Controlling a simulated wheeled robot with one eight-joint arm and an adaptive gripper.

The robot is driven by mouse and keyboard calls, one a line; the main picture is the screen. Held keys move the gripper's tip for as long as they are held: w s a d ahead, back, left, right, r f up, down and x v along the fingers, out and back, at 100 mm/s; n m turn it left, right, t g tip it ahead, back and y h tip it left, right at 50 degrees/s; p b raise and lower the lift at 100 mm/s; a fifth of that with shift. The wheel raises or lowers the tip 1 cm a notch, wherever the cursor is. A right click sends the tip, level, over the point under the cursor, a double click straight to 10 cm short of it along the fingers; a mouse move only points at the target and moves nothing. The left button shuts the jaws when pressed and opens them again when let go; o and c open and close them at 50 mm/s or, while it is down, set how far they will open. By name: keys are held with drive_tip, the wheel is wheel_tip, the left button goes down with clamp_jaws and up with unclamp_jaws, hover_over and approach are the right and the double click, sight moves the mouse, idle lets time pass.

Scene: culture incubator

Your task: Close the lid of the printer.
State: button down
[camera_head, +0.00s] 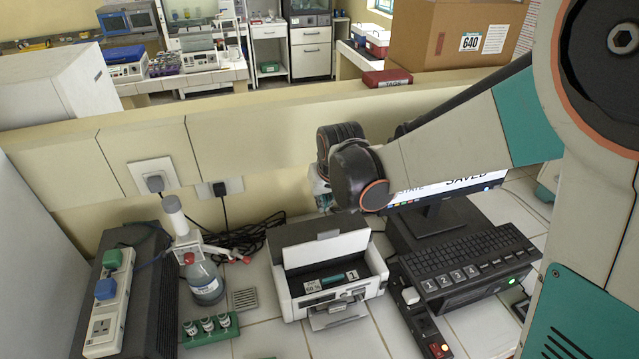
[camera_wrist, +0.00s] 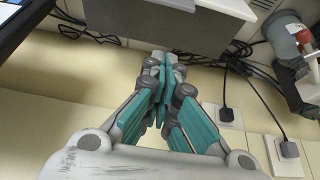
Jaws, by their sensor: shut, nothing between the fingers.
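The white and black printer (camera_head: 287,303) stands on the tiled bench in the middle of the head view. Its lid (camera_head: 325,249) is raised at the back, and the inside shows a dark, green-trimmed piece and small labels. My gripper (camera_head: 323,200) is mostly hidden by my wrist, behind and above the printer near the wall. In the wrist view my gripper (camera_wrist: 165,58) has its fingers together and empty. A grey box-like body (camera_wrist: 178,28), apparently the printer's back, lies just beyond the fingertips; I cannot tell whether they touch it.
A monitor (camera_head: 440,200) and keyboard (camera_head: 468,263) stand right of the printer. A bottle (camera_head: 205,284), a green vial rack (camera_head: 210,330) and a power strip (camera_head: 108,300) are at left. Black cables (camera_head: 245,240) lie near the wall sockets (camera_head: 154,175). A cardboard box (camera_head: 440,35) sits behind.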

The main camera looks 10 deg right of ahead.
sight(328, 246)
wheel_tip(328, 246, down, 6)
drive_tip(key=s, duration=0.1)
drive_tip(key=shift+s+d+f, duration=0.15)
idle(0.4)
drive_tip(key=shift+s, duration=0.1)
drive_tip(key=shift+b, duration=0.4)
